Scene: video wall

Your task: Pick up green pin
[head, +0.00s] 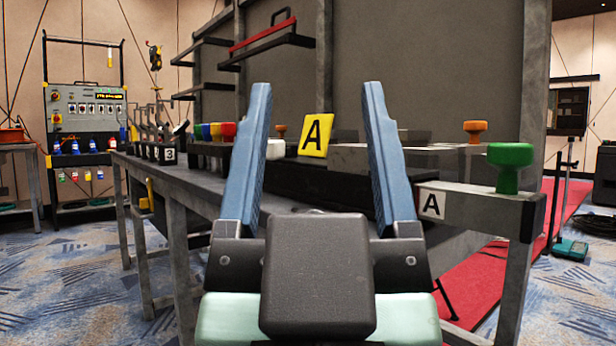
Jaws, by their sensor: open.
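The green pin (510,166) has a wide round head on a narrower stem. It stands upright on the end of a grey bar marked with a white "A" label (432,204), at the right. My gripper (316,100) is in the middle foreground with its two blue fingers spread wide and nothing between them. The pin is to the right of the right finger, apart from it. The pin's lower end is hidden in or behind the bar.
A yellow "A" sign (316,135) and a row of coloured pins (216,131) are on the dark workbench (185,180). An orange pin (475,131) stands behind the green one. A control panel stand (85,110) is at the far left. A red mat (480,280) lies at the right.

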